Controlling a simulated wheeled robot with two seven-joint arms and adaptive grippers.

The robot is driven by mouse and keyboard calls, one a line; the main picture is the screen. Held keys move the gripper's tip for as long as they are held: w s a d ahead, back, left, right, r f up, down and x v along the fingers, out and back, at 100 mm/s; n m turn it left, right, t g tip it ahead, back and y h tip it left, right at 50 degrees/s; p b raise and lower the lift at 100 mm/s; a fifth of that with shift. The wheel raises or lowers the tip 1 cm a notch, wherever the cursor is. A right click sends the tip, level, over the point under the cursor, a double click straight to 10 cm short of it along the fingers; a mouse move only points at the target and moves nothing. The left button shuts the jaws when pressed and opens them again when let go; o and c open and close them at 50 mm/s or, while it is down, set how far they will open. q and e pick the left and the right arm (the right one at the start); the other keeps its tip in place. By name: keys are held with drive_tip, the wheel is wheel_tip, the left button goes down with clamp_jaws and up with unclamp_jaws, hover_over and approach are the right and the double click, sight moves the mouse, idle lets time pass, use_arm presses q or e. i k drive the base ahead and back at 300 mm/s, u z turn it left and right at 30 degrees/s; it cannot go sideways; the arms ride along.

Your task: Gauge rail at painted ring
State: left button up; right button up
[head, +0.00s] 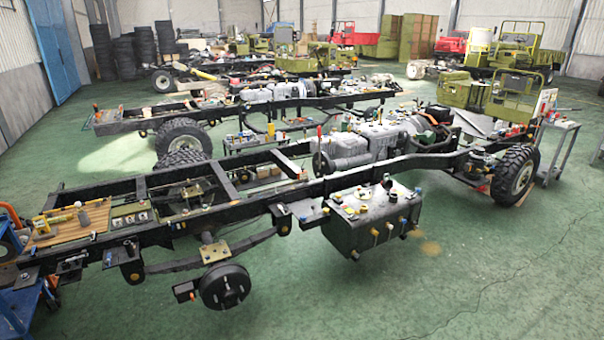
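The near truck chassis has a long black frame rail (330,185) running from the lower left to the front wheel at the right. Small fittings sit along it. A wooden board (72,222) lies across the rail's left end with small yellow and metal tools on it; I cannot tell whether one is a gauge. A painted ring on the rail is too small to make out. Neither of my grippers shows in the head view.
A grey tank (372,218) with small items on top hangs on the near rail. A bare hub (224,286) sticks out below. A blue cart (22,305) stands at the lower left. A second chassis (165,118) is behind. The green floor (480,280) at the lower right is clear.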

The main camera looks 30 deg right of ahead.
sight(303, 175)
drive_tip(key=z, duration=0.4)
drive_tip(key=k, duration=0.5)
drive_tip(key=z, duration=0.9)
drive_tip(key=k, duration=0.8)
drive_tip(key=z, duration=1)
drive_tip(key=i, duration=3.8)
drive_tip(key=u, duration=0.6)
drive_tip(key=i, duration=1.05)
drive_tip(key=u, duration=1.75)
drive_tip(key=i, duration=1)
drive_tip(key=u, duration=0.8)
